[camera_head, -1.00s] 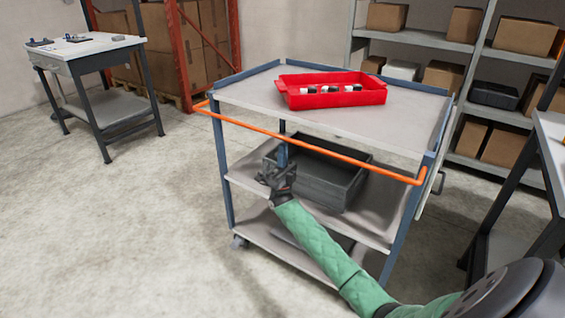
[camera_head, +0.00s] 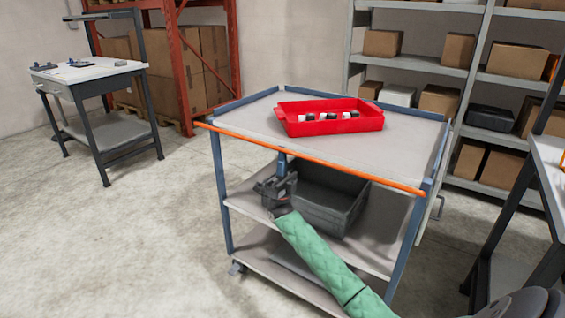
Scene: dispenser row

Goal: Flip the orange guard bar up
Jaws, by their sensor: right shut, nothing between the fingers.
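The orange guard bar (camera_head: 330,164) runs along the front edge of the cart's top shelf, about level with that edge. My right gripper (camera_head: 282,160) is below the bar in front of the cart, its fingers pointing up. It is shut and empty. Its fingertips reach the underside of the bar left of its middle; I cannot tell for sure whether they touch. The cart (camera_head: 245,112) is grey with blue posts. My left gripper is out of view.
A red tray (camera_head: 375,122) with several small black and white items stands on the cart top. A dark grey bin (camera_head: 335,212) sits on the middle shelf behind my gripper. A workbench (camera_head: 105,70) stands at left, shelving (camera_head: 415,66) behind, and another table edge (camera_head: 548,165) at right.

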